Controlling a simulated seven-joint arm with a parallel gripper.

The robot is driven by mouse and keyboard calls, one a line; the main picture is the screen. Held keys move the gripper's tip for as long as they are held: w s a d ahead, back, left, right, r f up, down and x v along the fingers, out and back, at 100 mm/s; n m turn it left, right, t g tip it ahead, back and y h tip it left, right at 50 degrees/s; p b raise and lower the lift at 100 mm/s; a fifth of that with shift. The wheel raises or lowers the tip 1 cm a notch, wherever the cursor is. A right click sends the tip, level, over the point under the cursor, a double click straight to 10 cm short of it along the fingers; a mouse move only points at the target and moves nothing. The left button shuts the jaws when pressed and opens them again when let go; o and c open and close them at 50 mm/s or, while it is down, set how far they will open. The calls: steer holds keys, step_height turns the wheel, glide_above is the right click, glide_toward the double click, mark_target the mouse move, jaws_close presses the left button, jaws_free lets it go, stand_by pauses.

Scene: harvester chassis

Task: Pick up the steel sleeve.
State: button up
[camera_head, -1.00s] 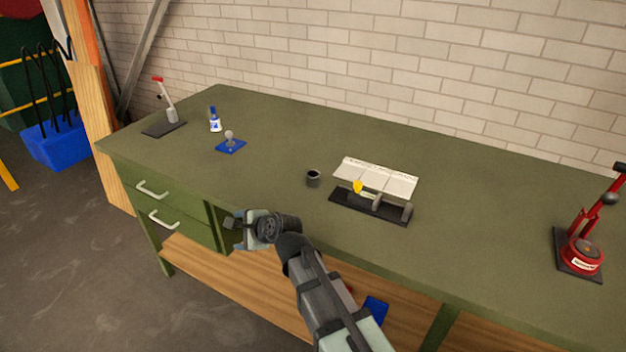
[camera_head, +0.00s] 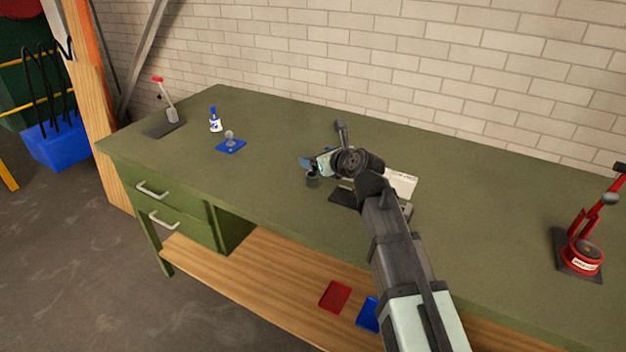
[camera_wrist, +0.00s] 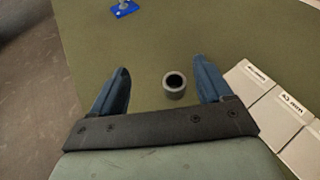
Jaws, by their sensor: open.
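The steel sleeve (camera_wrist: 174,86) is a short dark grey ring with a round hole, standing upright on the green bench top. It lies between my gripper's two blue fingers in the wrist view, nearer the right finger. My gripper (camera_wrist: 160,84) is open and empty. In the head view my gripper (camera_head: 306,163) hangs over the bench by the sleeve (camera_head: 313,182), whose top is partly hidden behind it. I cannot tell how high the fingers are above the sleeve.
A blue plate with a knob (camera_head: 231,146), a bottle (camera_head: 215,121) and a lever tool (camera_head: 165,127) stand left. A red press (camera_head: 582,257) stands far right.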

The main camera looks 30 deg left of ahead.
steer(key=w+d, duration=0.1)
glide_toward(313, 174)
steer(key=shift+w+a+f+m, duration=0.2)
steer(key=shift+w+a+f, duration=0.1)
steer(key=shift+a, duration=0.2)
steer(key=shift+w+a+f+m, duration=0.2)
steer(key=shift+w+a+f, duration=0.1)
steer(key=shift+a, duration=0.2)
steer(key=shift+x, duration=3.8)
steer(key=c, duration=1.3)
steer(key=shift+r, duration=0.15)
